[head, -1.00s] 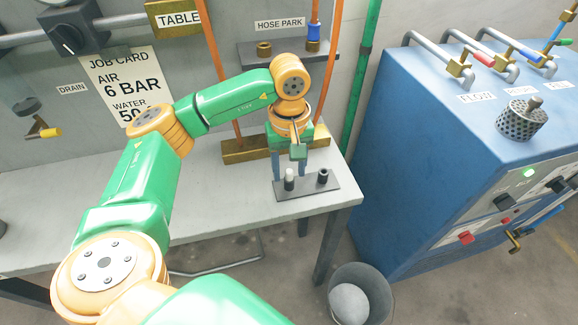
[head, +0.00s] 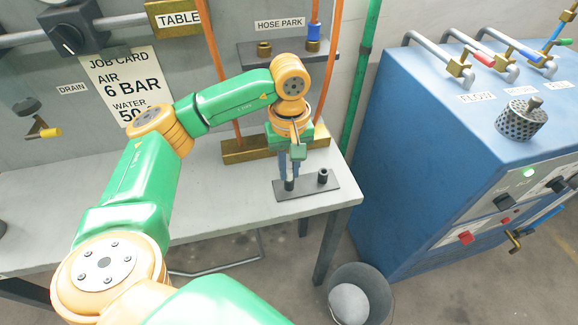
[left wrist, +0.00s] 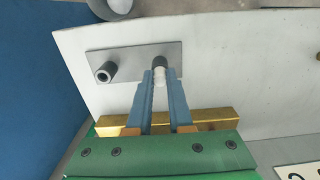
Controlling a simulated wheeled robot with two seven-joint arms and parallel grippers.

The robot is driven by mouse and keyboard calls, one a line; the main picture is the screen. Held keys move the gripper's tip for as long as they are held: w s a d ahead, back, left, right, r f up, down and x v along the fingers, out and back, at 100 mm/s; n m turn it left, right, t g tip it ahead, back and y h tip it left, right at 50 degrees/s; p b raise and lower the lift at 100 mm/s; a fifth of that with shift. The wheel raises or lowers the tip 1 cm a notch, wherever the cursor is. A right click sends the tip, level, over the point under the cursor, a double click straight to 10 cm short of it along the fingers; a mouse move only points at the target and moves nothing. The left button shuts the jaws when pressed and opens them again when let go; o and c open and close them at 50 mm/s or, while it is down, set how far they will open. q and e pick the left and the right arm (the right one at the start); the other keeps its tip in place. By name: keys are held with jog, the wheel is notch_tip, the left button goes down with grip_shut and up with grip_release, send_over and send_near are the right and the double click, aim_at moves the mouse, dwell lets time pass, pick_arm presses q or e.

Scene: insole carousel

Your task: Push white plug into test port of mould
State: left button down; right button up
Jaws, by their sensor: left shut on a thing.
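The white plug (left wrist: 159,79) shows between the fingertips of my left gripper (left wrist: 160,75) in the left wrist view. It stands at a dark grey post on a small grey plate (left wrist: 130,59). My left gripper (head: 290,181) is shut on the plug, just above the plate on the bench. My right gripper is not in view.
The grey bench (head: 220,215) ends just right of the plate. A brass block (head: 240,151) lies behind the gripper, with orange hoses near it. A blue cabinet (head: 420,180) stands right, with a grey bucket (head: 360,280) on the floor before it.

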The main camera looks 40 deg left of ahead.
aim_at(289, 171)
pick_arm(q)
jog(key=shift+r, duration=0.15)
dwell(0.8)
jog(key=shift+r+p, duration=2.4)
jog(key=shift+r, duration=0.45)
notch_tip(289, 171, up, 7)
jog(key=p, duration=0.5)
jog(key=shift+p, duration=0.35)
